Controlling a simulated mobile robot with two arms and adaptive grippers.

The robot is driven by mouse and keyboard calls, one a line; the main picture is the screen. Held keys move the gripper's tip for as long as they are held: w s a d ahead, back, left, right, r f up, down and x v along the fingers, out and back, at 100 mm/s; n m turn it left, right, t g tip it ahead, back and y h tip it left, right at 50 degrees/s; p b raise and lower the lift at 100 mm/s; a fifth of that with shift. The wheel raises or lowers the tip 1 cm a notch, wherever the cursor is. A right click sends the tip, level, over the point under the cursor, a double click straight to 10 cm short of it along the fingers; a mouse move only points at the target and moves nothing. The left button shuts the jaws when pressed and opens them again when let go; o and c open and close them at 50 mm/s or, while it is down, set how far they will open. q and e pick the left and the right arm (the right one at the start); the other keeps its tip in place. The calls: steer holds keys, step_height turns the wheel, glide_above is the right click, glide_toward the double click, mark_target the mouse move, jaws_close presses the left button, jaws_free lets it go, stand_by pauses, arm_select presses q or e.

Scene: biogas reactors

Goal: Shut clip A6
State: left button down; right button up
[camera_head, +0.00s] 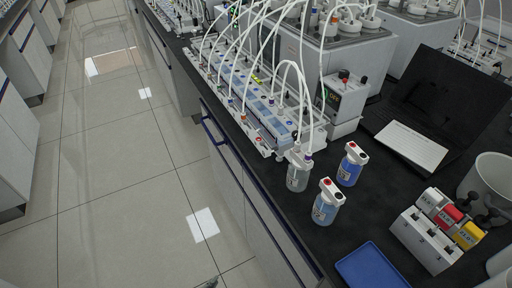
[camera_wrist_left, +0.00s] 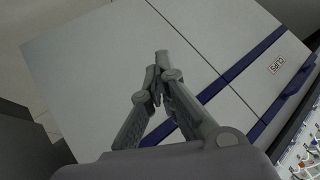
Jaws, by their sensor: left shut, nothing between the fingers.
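A long white and blue rack (camera_head: 272,108) with thin white tubes and small coloured parts runs along the bench edge in the head view. Clip A6 cannot be told apart there; any labels are too small to read. The tip of my left gripper (camera_head: 211,283) just shows at the bottom edge of the head view, over the floor and well apart from the rack. In the left wrist view my left gripper (camera_wrist_left: 161,64) is shut and empty in front of the cabinet fronts. A corner of the rack (camera_wrist_left: 306,160) shows at lower right there. My right gripper is not in view.
Bottles (camera_head: 328,202) stand on the black bench near the rack's front end. A blue tray (camera_head: 371,267), a block with coloured parts (camera_head: 425,240) and a laptop (camera_head: 412,145) are to the right. A cabinet front carries a "CLIPS" label (camera_wrist_left: 277,64). The aisle floor (camera_head: 120,180) is clear.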

arm_select(q)
steer(key=w+d+r+m+t+h, duration=0.2)
steer(key=w+r+m, duration=0.1)
steer(key=r, duration=0.9)
steer(key=w+d+r+m+t+h+p, duration=0.1)
steer(key=w+d+r+m+t+h, duration=0.1)
steer(key=r, duration=1.1)
steer(key=w+d+r+m+t+h+p, duration=0.1)
steer(key=w+d+r+m+t, duration=0.3)
steer(key=r, duration=0.8)
steer(key=shift+w+r+m+h, duration=0.4)
steer(key=shift+m+h, duration=0.2)
steer(key=shift+m, duration=0.6)
steer(key=p, duration=0.4)
glide_toward(262, 143)
steer(key=f+x, duration=0.1)
steer(key=x, duration=0.4)
steer(key=shift+w+d+r, duration=0.15)
steer(key=shift+w+r, duration=0.1)
steer(key=shift+w, duration=0.2)
steer(key=shift+w+d+r, duration=0.2)
steer(key=shift+w+r, duration=0.1)
steer(key=shift+w, duration=0.1)
steer(key=shift+r+g+p, duration=0.2)
steer(key=shift+g+p, duration=0.1)
steer(key=shift+p, duration=0.4)
